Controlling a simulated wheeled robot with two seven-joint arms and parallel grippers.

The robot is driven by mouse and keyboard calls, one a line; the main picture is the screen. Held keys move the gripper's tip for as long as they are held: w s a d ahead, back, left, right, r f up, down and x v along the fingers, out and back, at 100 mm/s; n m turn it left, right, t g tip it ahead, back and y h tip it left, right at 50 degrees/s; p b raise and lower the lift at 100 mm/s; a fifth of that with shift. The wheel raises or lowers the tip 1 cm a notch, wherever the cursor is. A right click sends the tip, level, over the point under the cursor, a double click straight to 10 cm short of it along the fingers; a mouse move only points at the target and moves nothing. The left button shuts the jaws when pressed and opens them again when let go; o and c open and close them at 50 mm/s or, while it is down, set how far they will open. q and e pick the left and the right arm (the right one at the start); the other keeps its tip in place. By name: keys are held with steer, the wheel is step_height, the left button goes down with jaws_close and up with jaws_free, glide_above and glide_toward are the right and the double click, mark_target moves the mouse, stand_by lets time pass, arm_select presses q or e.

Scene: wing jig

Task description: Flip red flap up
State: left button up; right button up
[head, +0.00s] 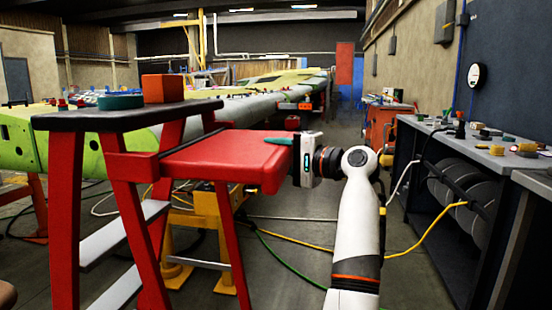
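The red flap (215,158) is a thick red panel on the side of a red step stand (65,225). It lies roughly level, a little below the stand's dark top. My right gripper (291,158) is at the flap's right end, close to its edge. I cannot tell whether it touches. Its fingers are mostly hidden, so its opening does not show. A small teal piece (278,141) shows at the flap's right end beside the gripper; I cannot tell whether it belongs to the gripper. My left gripper is not in view.
An orange-red block (163,88) and a dark teal round object (120,102) sit on the stand's top. A long green and grey wing (255,107) lies behind. A cluttered workbench (490,150) stands at right. Cables cross the floor (300,265).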

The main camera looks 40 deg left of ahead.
arm_select(q)
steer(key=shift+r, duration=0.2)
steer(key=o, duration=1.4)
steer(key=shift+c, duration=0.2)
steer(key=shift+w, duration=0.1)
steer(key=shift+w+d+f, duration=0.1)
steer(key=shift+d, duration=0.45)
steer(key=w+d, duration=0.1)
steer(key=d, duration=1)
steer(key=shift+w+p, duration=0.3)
steer(key=shift+p, duration=0.1)
arm_select(e)
steer(key=s, duration=0.1)
steer(key=s+g, duration=0.1)
steer(key=s+d+g, duration=0.1)
steer(key=shift+s+f, duration=0.15)
steer(key=shift+f, duration=0.1)
